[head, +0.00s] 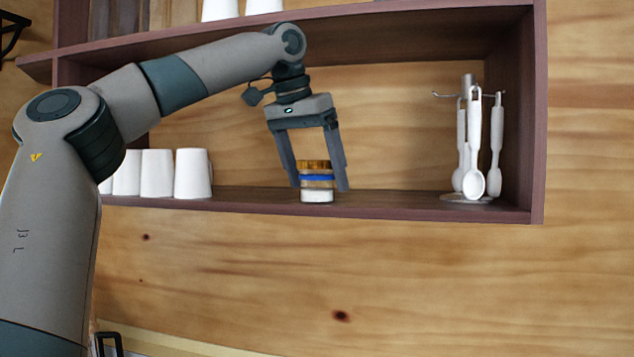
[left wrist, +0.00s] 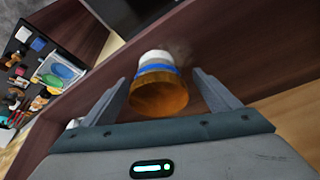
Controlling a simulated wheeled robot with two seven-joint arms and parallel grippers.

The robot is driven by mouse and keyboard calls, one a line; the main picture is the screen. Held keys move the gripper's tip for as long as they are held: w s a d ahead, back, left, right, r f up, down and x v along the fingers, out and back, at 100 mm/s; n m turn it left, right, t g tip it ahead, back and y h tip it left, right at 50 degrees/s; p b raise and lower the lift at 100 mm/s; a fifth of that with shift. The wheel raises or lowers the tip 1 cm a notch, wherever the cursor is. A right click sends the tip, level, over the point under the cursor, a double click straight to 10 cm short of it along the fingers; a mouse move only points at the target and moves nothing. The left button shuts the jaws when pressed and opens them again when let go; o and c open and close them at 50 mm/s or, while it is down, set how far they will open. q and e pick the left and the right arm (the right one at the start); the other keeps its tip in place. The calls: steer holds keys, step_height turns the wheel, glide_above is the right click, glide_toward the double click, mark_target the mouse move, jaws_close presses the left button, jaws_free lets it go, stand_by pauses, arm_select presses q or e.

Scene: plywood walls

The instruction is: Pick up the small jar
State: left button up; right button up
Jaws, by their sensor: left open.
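The small jar (head: 317,183) stands upright on the lower shelf board in the head view. It has an amber-brown top, a blue band and a white lower part. My left gripper (head: 320,188) reaches down from above, open, with one finger on each side of the jar. In the left wrist view the jar (left wrist: 158,85) shows between the two spread fingertips of the gripper (left wrist: 162,82), with a gap visible on each side. My right gripper is in neither view.
White cups (head: 193,174) stand in a row on the shelf (head: 400,203) left of the jar. A rack with hanging white utensils (head: 473,150) stands to the right. The upper shelf board (head: 400,38) is above the gripper. Shelf space between jar and rack is clear.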

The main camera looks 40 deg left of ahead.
arm_select(q)
steer(key=shift+w+f, duration=0.15)
steer(key=shift+f, duration=0.2)
steer(key=shift+d, duration=0.1)
steer(key=c, duration=1.2)
steer(key=shift+r, duration=0.2)
